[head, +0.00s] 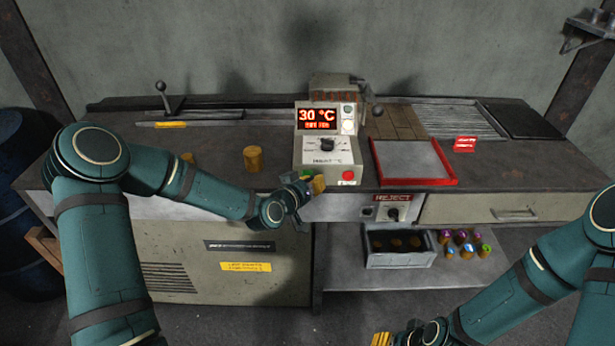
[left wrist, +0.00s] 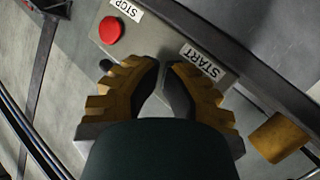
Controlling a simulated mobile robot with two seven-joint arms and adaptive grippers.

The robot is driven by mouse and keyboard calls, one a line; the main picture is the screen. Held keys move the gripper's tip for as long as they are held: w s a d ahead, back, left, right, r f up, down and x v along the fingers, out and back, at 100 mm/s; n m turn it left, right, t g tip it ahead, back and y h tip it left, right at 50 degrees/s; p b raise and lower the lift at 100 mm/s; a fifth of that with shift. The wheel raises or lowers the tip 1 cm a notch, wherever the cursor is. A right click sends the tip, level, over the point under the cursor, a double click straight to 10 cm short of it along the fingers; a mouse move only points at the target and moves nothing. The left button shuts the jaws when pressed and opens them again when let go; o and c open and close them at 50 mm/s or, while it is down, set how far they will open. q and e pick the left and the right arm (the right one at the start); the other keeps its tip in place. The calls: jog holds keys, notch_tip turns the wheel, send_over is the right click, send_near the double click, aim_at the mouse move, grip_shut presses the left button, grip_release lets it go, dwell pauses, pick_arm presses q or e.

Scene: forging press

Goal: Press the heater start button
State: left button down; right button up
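The heater control box (head: 327,152) stands at the bench's front edge, its red display reading 30 °C. The green start button (head: 306,174) shows partly at its lower left, and the red stop button (head: 348,175) is at its lower right. My left gripper (head: 317,184) is at the box's front, close to the start button; contact cannot be told. In the left wrist view its yellow fingers (left wrist: 163,66) nearly meet at the tips, empty, beside the START label (left wrist: 201,62). They hide the green button there. My right gripper (head: 382,339) is partly cut off at the bottom edge.
Brass-coloured cylinders (head: 253,158) stand on the bench left of the box; one shows near the gripper in the left wrist view (left wrist: 278,137). A red-rimmed tray (head: 376,165) lies right of the box. A REJECT panel (head: 393,199) is below the tray.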

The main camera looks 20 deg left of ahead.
pick_arm(q)
jog(key=shift+s, duration=0.15)
jog(key=shift+s+d, duration=0.2)
jog(key=shift+s, duration=0.45)
jog(key=s, duration=0.2)
jog(key=s+d+b, duration=0.1)
jog(key=s, duration=0.1)
jog(key=shift+s+d, duration=0.2)
jog(key=shift+s, duration=0.2)
dwell(0.7)
jog(key=s+d+f+g, duration=0.5)
jog(key=s+f+g, duration=0.2)
jog(key=s+f, duration=0.45)
jog(key=s+f+g+y, duration=0.1)
jog(key=s+f+g, duration=0.4)
jog(key=s+f, duration=0.4)
jog(key=shift+s+g, duration=0.4)
jog(key=shift+s, duration=0.5)
